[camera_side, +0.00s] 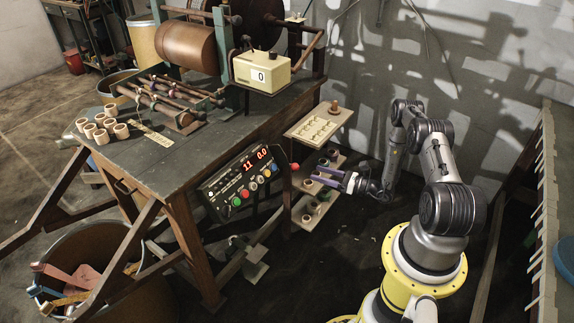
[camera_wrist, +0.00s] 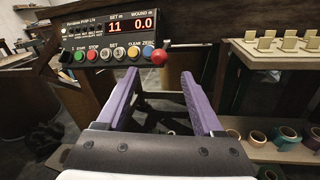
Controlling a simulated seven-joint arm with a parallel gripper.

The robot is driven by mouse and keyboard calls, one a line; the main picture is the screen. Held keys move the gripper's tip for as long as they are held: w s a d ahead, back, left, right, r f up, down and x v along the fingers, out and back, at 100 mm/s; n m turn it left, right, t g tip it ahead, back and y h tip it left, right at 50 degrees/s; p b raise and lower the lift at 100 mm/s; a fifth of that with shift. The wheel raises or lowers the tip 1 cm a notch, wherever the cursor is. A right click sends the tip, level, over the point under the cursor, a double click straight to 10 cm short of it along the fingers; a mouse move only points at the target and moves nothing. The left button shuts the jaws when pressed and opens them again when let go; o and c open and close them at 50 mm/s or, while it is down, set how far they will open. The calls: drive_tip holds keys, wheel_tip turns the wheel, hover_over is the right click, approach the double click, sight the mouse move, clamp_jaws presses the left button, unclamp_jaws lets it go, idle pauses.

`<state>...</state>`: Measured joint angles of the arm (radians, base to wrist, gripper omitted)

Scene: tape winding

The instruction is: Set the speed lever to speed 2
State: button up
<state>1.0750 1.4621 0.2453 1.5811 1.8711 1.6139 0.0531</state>
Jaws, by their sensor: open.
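A red ball knob (camera_side: 294,167), which looks like the end of the speed lever, sticks out at the right end of the control panel (camera_side: 236,182). In the wrist view the same red knob (camera_wrist: 159,57) is just beyond and above the gap between my fingertips. Its shaft and any speed marks cannot be made out. My gripper (camera_side: 314,176) has purple fingers, is open and empty, and points at the panel's right end. In the wrist view my gripper (camera_wrist: 160,76) shows both fingers spread apart, not touching the knob.
The panel has several coloured buttons and a display (camera_wrist: 131,25) reading 11 and 0.0. Shelves with tape rolls (camera_wrist: 286,137) stand close on the right of my fingers. The wooden bench (camera_side: 165,165) carries the winding machine (camera_side: 188,48) and a counter box (camera_side: 262,72) showing 0.

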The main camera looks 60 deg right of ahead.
sight(287, 164)
drive_tip(key=w, duration=0.4)
drive_tip(key=w+a, duration=0.1)
drive_tip(key=w, duration=0.3)
drive_tip(key=w+a, duration=0.1)
drive_tip(key=w, duration=0.3)
drive_tip(key=shift+w+a, duration=0.25)
drive_tip(key=shift+w, duration=0.05)
clamp_jaws()
idle(0.9)
